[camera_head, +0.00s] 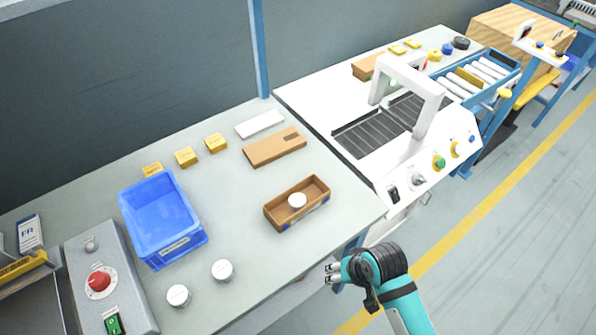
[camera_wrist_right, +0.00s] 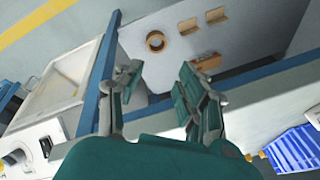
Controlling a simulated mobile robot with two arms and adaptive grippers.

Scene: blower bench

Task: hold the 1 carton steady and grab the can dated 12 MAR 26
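An open brown carton (camera_head: 271,221) sits on the bench near its right-hand edge. A white can (camera_head: 297,200) stands inside it. Two more white cans, one nearer (camera_head: 178,295) and one farther (camera_head: 222,270), stand on the bench in front of the blue crate. I cannot read a date on any can. My right gripper (camera_head: 332,274) is off the bench's front edge, below and right of the carton, and holds nothing. In the right wrist view its two fingers (camera_wrist_right: 158,82) are spread apart with a gap between them. My left gripper is not in view.
A blue crate (camera_head: 187,241) stands left of the carton. A flat brown carton (camera_head: 274,147), a white slab (camera_head: 260,123) and yellow blocks (camera_head: 186,157) lie behind. A white machine (camera_head: 440,110) stands right.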

